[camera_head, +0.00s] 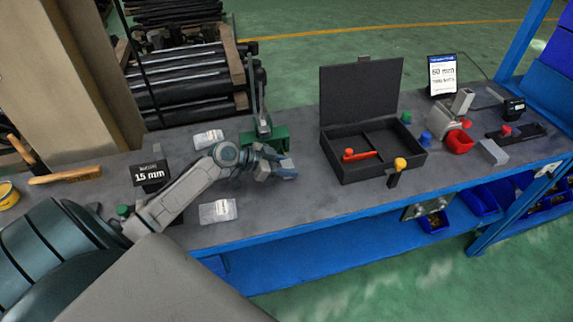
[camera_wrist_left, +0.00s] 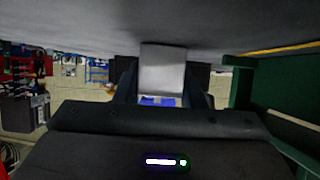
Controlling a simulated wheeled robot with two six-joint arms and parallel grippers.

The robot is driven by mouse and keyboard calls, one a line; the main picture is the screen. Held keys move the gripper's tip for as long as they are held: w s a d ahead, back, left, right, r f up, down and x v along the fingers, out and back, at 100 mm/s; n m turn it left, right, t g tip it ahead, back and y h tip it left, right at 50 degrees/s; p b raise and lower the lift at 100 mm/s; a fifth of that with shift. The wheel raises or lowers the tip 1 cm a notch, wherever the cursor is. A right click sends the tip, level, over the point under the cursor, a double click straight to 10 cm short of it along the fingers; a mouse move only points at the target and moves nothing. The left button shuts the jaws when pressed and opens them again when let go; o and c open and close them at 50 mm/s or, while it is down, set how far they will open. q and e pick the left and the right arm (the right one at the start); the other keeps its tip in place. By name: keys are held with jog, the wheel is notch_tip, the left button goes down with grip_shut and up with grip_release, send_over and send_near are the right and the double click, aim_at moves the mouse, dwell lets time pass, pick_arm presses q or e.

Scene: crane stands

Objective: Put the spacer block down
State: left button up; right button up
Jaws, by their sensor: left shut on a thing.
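My left gripper (camera_head: 280,168) is low over the middle of the bench, in front of a green press-like stand (camera_head: 263,138). In the left wrist view a pale grey spacer block (camera_wrist_left: 162,68) sits between its two dark fingers, which are shut on it. The block's far end is close to the grey bench surface (camera_wrist_left: 110,30); I cannot tell whether it touches. In the head view the gripper mostly hides the block. My right gripper is not in view.
An open black case (camera_head: 347,172) with a red-handled tool stands right of the gripper. A "15 mm" sign (camera_head: 150,173) and clear packets (camera_head: 217,211) lie left. Bare bench lies between gripper and case.

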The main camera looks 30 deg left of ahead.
pick_arm(q)
jog(key=o, duration=0.6)
jog(key=shift+f, duration=0.1)
jog(key=o, duration=0.5)
jog(key=shift+s+a, duration=0.1)
